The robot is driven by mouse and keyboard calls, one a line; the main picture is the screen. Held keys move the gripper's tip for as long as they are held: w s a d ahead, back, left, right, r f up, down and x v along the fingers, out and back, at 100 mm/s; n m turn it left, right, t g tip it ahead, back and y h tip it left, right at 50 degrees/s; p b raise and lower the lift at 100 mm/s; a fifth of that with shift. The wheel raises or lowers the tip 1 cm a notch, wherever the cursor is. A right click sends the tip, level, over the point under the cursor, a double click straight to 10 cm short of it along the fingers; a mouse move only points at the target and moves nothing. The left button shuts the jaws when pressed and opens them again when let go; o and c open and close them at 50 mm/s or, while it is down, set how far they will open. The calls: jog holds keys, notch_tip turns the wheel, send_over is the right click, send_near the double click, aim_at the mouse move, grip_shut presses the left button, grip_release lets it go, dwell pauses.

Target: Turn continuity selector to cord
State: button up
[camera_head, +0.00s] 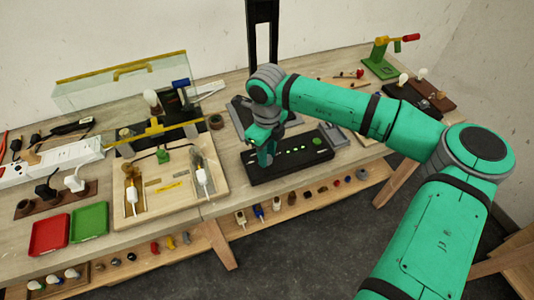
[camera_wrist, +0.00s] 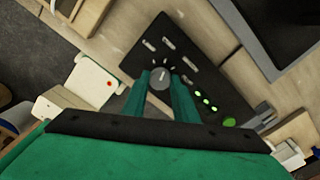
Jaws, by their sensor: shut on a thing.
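The continuity tester is a black box (camera_head: 290,157) on the table, with a row of green lights and a round green button. In the wrist view the box (camera_wrist: 213,82) shows tilted, with pale slots and marks around a grey round selector knob (camera_wrist: 160,77). The knob has a light pointer line. My gripper (camera_head: 265,159) points down at the left end of the box. In the wrist view its two green fingers stand on either side of the knob and are shut on it. In the head view the gripper hides the knob. The labels are too small to read.
A wooden tray (camera_head: 220,184) with cords and bulbs lies left of the box. Red (camera_head: 50,233) and green (camera_head: 89,221) trays are farther left. A grey stand (camera_head: 335,135) is close behind the box's right end. Small parts line a lower shelf in front.

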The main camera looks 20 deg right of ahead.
dwell(0.3)
jog(key=o, duration=1.1)
jog(key=shift+c, duration=0.2)
notch_tip(320, 180, up, 11)
jog(key=shift+f, duration=0.1)
